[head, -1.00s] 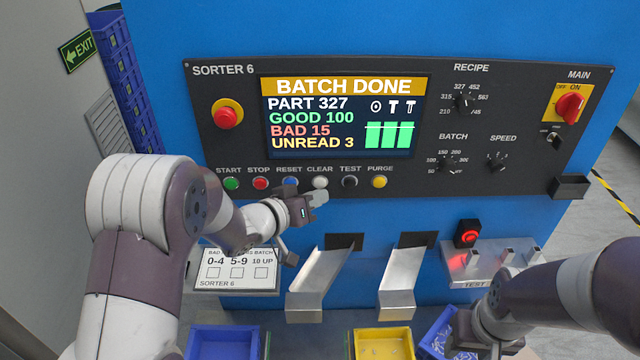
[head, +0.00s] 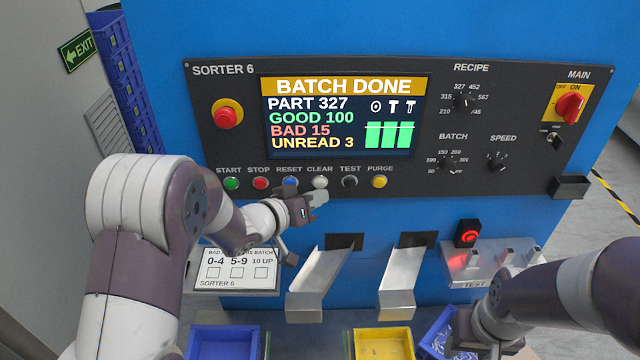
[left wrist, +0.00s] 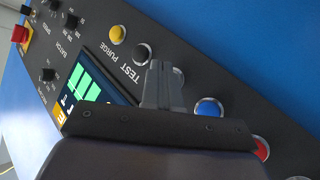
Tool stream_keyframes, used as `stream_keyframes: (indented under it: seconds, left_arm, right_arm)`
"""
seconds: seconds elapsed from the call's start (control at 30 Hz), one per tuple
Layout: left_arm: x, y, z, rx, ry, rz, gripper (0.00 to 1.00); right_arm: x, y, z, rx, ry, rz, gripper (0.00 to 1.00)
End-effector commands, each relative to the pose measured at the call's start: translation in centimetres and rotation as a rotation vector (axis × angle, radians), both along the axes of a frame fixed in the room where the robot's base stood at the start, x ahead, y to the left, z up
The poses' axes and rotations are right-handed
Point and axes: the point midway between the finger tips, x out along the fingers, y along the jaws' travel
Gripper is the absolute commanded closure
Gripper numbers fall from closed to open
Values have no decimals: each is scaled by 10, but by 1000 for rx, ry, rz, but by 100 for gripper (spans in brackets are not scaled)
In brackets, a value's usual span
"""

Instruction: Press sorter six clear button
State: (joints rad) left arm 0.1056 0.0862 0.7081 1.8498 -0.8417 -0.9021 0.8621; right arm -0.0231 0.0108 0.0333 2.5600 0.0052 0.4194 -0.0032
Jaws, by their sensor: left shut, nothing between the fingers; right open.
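The sorter 6 panel (head: 225,160) carries a row of buttons. The white clear button (head: 320,182) sits between the blue reset button (head: 290,182) and the black test button (head: 349,182). My left gripper (head: 322,197) is shut and empty, its tips just below the clear button in the head view. In the left wrist view the fingertips (left wrist: 163,68) lie between the test button (left wrist: 142,52) and the reset button (left wrist: 208,108), and they hide most of the clear button. I cannot tell whether they touch it. My right gripper (head: 490,345) is open at the lower right, partly cut off.
The screen (head: 340,115) reads BATCH DONE, good 100, bad 15, unread 3. Two metal chutes (head: 320,285) stand below the panel, above blue (head: 224,330) and yellow (head: 383,333) bins. A tally card (head: 236,270) is below the left forearm. The red stop button (head: 260,183) is nearby.

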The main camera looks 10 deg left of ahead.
Motion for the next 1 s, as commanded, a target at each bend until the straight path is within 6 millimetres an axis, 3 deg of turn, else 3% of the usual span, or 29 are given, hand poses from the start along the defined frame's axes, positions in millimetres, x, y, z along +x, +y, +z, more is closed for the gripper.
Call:
stream_keyframes:
  seconds: [1.0]
  left_arm:
    - [9, 2, 0, 0, 0, 0, 100]
  right_arm:
    - [0, 0, 5, 0, 0, 0, 51]
